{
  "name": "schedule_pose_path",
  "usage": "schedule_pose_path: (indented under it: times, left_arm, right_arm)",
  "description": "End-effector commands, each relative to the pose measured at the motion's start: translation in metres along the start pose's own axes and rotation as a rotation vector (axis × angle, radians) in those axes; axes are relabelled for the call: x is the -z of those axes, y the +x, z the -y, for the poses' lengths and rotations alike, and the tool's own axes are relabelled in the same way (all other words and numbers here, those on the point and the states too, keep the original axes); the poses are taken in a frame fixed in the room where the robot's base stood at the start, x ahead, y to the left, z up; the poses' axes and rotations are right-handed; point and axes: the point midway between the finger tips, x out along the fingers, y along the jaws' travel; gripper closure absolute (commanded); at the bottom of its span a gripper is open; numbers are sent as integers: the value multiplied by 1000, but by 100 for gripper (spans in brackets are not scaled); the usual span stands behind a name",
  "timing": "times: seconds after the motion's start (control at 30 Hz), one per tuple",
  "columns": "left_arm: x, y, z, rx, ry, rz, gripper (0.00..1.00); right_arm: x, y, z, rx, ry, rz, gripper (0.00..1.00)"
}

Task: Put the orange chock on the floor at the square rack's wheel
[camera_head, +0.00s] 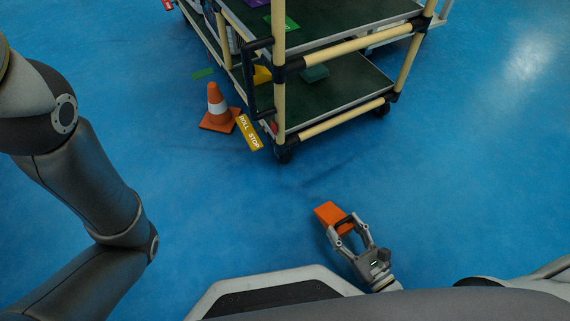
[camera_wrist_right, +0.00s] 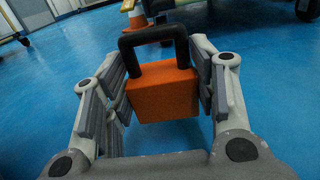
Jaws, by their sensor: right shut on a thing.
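The orange chock (camera_head: 327,211) has a black handle and is held between the fingers of my right gripper (camera_head: 345,229). The right wrist view shows the chock (camera_wrist_right: 163,100) between the right gripper's fingers (camera_wrist_right: 160,95), with blue floor around it. Its height above the floor is hard to tell. The rack (camera_head: 340,90) has cream tube posts and dark green shelves. Its near wheel (camera_head: 284,156) rests on the floor, up and left of the chock and apart from it. Another wheel (camera_head: 382,109) stands at its right corner. My left gripper is out of view; only its arm shows.
An orange and white cone (camera_head: 217,108) stands left of the rack. A yellow "ROLL STOP" sign (camera_head: 249,132) is beside the near wheel. The blue floor (camera_head: 220,210) between the rack and my base is clear.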

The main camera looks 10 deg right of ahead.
Motion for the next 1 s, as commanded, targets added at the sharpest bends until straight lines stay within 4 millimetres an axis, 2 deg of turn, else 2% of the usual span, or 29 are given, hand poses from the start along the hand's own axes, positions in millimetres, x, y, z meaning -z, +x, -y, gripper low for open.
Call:
schedule_pose_path:
  times: [0.17, 0.7, 0.83, 1.0]
  left_arm:
    - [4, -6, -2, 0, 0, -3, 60]
    - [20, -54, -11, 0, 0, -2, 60]
    - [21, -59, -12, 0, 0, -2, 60]
    - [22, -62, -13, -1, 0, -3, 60]
  right_arm:
    - [2, 16, -1, 2, -1, 6, 84]
    - [2, 156, -1, 1, 1, 7, 84]
    - [1, 174, -1, 2, -1, 5, 84]
    - [1, 181, -1, 1, 0, 2, 84]
